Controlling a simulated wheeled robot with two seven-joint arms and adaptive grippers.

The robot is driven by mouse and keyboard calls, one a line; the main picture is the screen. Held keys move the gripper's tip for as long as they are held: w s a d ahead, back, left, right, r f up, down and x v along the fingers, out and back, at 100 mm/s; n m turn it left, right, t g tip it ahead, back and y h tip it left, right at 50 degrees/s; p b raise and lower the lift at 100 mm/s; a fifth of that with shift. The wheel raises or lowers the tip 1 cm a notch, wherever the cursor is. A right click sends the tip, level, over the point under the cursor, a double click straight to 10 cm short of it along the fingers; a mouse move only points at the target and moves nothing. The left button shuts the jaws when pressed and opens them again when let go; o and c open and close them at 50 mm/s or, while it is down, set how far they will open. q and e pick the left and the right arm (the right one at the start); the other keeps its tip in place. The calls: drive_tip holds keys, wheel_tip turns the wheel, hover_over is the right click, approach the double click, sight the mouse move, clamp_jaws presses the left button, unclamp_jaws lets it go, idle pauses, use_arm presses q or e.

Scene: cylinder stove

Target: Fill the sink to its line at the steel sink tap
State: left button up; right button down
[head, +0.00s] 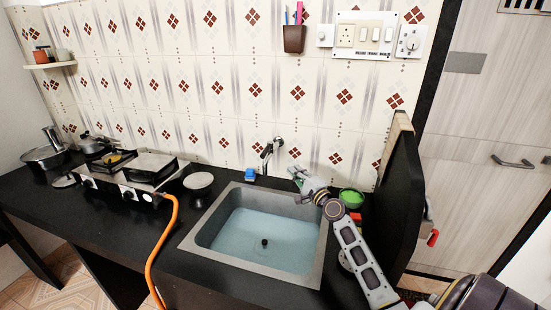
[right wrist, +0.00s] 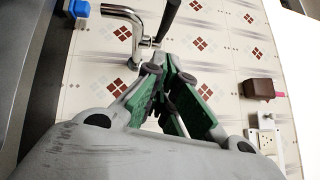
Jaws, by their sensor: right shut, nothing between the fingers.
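The steel sink (head: 312,262) is set in the black counter and holds pale blue water (head: 270,232). A dark drain piece (head: 264,242) shows in the middle of it. I cannot make out a fill line. The steel tap (head: 267,152) stands out from the wall behind the sink, and no stream shows below its spout. My right gripper (head: 297,174) is shut and empty, just right of the tap. In the right wrist view, its green-padded fingers (right wrist: 160,72) point at the tap (right wrist: 122,12) and its dark lever (right wrist: 168,18); I cannot tell whether they touch. My left gripper is out of view.
A blue block (head: 250,174) lies behind the sink, left of the tap. A green bowl (head: 351,198) and a black upright board (head: 400,195) stand right of my right gripper. A stove (head: 130,180) with an orange hose (head: 165,235) is on the left.

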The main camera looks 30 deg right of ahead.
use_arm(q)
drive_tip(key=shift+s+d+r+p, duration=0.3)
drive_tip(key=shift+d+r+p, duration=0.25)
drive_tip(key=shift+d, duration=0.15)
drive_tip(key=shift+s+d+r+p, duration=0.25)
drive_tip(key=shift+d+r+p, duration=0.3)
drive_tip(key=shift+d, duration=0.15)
use_arm(e)
drive_tip(key=w+a+r, duration=0.2)
drive_tip(key=w, duration=0.8)
drive_tip(key=shift+w+a, duration=0.25)
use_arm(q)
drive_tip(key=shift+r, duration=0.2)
use_arm(e)
drive_tip(key=shift+w+a+r, duration=0.1)
drive_tip(key=shift+w+a, duration=0.3)
drive_tip(key=shift+a, duration=0.4)
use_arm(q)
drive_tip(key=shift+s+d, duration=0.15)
